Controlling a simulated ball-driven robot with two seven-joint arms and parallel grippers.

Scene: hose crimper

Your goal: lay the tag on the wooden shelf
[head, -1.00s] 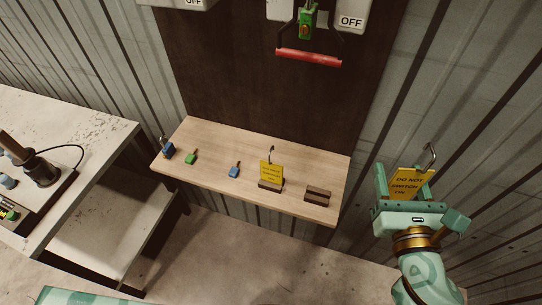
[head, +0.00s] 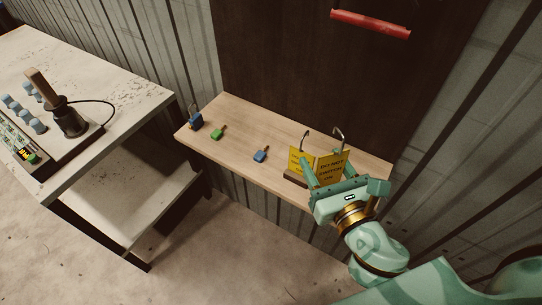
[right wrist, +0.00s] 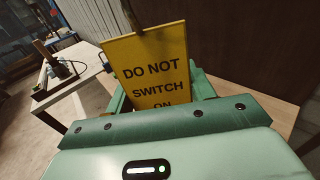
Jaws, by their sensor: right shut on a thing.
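A yellow tag (head: 331,168) reading "DO NOT SWITCH ON", with a metal hook on top, is upright between the fingers of my right gripper (head: 334,163). My right gripper is shut on it. The tag also fills the middle of the right wrist view (right wrist: 152,62). In the head view the held tag shows over the right part of the wooden shelf (head: 237,118); I cannot tell whether it touches the shelf. A second yellow tag (head: 297,162) stands in a dark wooden holder (head: 294,178) just left of the held one. My left gripper is not in view.
On the shelf's left stand a blue padlock (head: 196,121), a small green item (head: 217,134) and a small blue item (head: 260,156). A red bar (head: 370,23) hangs on the dark panel above. A worktable (head: 125,75) stands left. The second holder is hidden behind my gripper.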

